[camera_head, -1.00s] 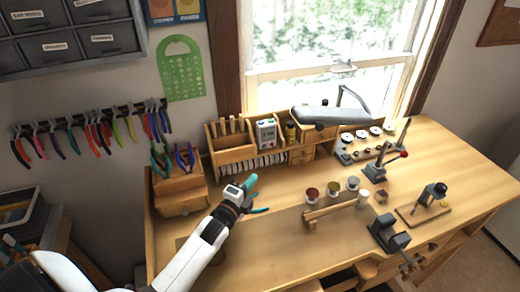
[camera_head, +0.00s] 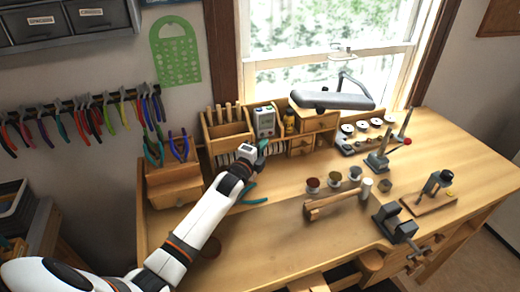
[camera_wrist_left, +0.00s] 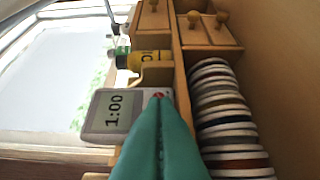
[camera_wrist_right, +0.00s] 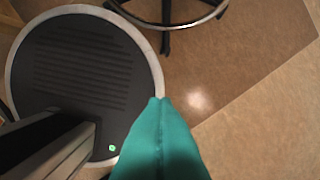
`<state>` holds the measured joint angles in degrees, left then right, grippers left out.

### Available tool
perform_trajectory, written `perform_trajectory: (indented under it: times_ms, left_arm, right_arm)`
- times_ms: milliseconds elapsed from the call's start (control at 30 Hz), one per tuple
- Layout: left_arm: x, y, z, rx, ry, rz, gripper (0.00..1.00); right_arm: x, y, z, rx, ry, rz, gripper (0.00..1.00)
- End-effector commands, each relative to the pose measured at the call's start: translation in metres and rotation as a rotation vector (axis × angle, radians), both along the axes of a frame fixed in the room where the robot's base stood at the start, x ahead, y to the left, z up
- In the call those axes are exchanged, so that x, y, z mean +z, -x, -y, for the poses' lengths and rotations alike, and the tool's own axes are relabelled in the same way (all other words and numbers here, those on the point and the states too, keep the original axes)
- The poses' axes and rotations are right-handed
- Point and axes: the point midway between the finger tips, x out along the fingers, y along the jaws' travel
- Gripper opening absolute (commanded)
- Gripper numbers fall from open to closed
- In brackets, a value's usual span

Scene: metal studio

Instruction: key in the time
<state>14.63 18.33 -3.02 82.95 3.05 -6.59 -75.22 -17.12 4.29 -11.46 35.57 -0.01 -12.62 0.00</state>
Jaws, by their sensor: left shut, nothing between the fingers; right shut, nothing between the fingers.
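A small light-grey timer (camera_head: 264,122) stands in the wooden organizer at the back of the bench. In the left wrist view the timer (camera_wrist_left: 117,112) appears turned on its side. Its display reads 1:00, and a red mark shows beside the display near my fingertips. My left gripper (camera_head: 262,146) is shut and empty, just in front of the timer. Its teal fingers (camera_wrist_left: 160,100) overlap the timer's button side in the left wrist view; I cannot tell whether they touch it. My right gripper (camera_wrist_right: 160,102) is shut and empty, above the floor and out of the head view.
The wooden organizer (camera_head: 226,131) holds tool handles, a yellow bottle (camera_head: 289,121) and a row of discs. Pliers stand in a wooden block (camera_head: 174,185) at left.

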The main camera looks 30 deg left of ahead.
Motion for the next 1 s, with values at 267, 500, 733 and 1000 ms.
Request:
perform_trajectory:
  times_ms: [267,500,733,1000]
  left_arm:
    - [0.0,-0.013,-0.013,-0.001,0.0,0.0,0.0]
    - [0.001,-0.013,-0.013,-0.001,0.001,0.0,0.0]
    - [-0.002,-0.023,-0.024,0.0,-0.004,0.001,0.0]
    - [0.001,-0.024,-0.029,0.005,-0.001,-0.001,0.0]
  right_arm:
    - [-0.011,0.0,0.002,0.001,0.003,0.0,0.0]
    - [-0.011,0.0,0.005,0.002,0.005,0.0,0.0]
    - [-0.023,0.0,0.006,0.002,0.008,0.0,0.0]
    - [-0.021,0.003,0.006,0.002,0.007,-0.004,0.0]
